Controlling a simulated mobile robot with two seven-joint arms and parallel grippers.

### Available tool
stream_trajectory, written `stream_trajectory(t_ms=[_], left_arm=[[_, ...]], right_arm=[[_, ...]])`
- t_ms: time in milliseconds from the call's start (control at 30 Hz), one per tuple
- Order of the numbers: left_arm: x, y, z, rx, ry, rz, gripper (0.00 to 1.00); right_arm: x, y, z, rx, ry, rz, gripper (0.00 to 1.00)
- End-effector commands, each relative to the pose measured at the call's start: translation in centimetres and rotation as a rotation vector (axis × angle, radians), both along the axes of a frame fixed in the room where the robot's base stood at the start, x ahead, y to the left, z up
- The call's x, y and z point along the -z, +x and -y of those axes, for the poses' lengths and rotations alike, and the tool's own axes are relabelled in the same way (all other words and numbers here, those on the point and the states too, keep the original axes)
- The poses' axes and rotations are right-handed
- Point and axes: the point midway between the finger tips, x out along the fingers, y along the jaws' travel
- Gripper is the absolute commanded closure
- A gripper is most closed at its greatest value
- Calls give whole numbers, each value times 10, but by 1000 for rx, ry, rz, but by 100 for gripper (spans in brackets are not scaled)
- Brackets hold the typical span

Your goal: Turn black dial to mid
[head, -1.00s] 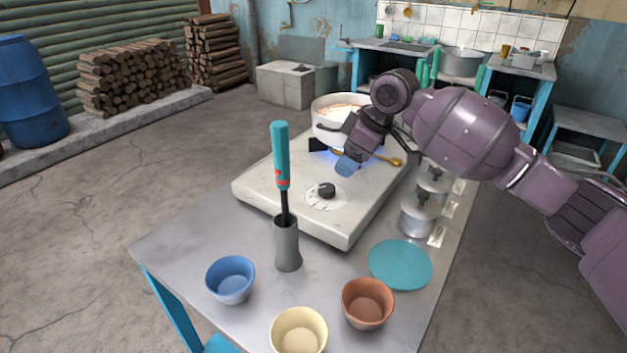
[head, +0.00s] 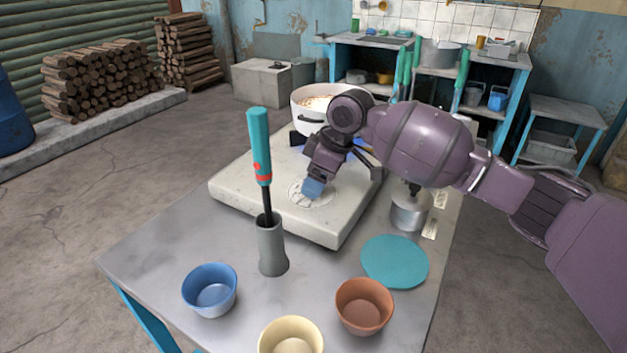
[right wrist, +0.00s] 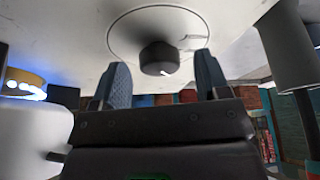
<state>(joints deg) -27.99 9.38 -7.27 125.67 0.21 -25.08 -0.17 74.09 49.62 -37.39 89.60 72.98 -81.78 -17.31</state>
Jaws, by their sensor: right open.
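The black dial (right wrist: 159,58) shows in the right wrist view, between the two blue fingertips of my right gripper (right wrist: 162,80). A white mark is on its lower rim. In the head view my right gripper (head: 313,188) is over the round dial plate (head: 298,197) on the front of the white stove (head: 260,200), and it hides the dial. The fingers are open on either side of the dial; I cannot tell whether they touch it. My left gripper is not in view.
A white pot (head: 308,98) stands on the stove behind my gripper. A grey holder (head: 272,248) with a teal-handled tool (head: 260,145) stands in front. Bowls in blue (head: 210,290), cream (head: 291,337) and brown (head: 364,306) and a teal disc (head: 395,262) are nearer.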

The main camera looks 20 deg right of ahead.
Motion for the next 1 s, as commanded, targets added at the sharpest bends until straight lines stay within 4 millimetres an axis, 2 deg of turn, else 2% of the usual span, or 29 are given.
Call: stream_trajectory(t_ms=[400,700,1000], left_arm=[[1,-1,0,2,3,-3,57],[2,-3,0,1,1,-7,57],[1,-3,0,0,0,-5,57]], right_arm=[[4,1,-2,1,0,2,33],[5,1,-2,1,0,2,79],[4,1,-2,-34,0,1,80]])
